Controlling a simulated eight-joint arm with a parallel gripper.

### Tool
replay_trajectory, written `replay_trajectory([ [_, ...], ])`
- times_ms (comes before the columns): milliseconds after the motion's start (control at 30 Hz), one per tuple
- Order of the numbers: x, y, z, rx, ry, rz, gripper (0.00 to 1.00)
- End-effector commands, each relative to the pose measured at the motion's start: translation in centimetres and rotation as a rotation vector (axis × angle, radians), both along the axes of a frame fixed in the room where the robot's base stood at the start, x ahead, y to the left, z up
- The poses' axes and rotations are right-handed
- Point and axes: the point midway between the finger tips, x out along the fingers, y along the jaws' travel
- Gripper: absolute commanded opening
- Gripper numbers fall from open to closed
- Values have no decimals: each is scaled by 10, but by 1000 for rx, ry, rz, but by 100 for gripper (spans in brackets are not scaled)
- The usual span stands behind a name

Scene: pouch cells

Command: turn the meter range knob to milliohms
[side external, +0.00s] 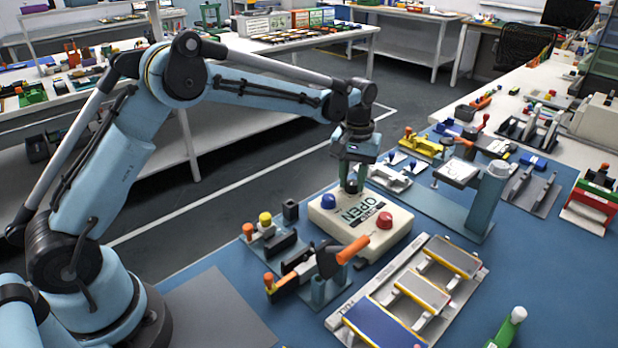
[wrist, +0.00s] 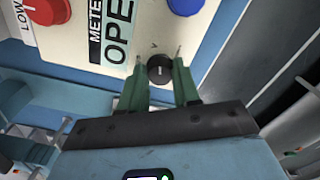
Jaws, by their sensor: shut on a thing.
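The meter (side external: 337,223) is a cream box on the blue bench with a label reading OPEN (side external: 360,209). In the wrist view its face (wrist: 205,45) fills the top. The range knob (wrist: 160,72) is small, round and black with a short pale mark. A small V-like mark is printed on the face beside it. My gripper (wrist: 158,60) has its green fingers on either side of the knob, shut on it. In the side view my gripper (side external: 352,186) points down at the meter's far edge, and the knob cannot be made out there.
A blue button (side external: 328,202) and a red button (side external: 384,220) stand up from the meter. An orange-handled clamp (side external: 352,250) is in front of it. A tray of pouch cells (side external: 338,322) lies nearer the front. A grey-green stand (side external: 487,205) is to the right.

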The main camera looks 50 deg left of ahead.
Motion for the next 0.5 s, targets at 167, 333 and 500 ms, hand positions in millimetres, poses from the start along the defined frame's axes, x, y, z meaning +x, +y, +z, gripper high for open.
replay_trajectory([
  [167, 0, 0, 1, 0, 0, -169, 1],
  [333, 0, 1, 1, 0, 0, -330, 1],
  [500, 0, 1, 1, 0, 0, -486, 1],
])
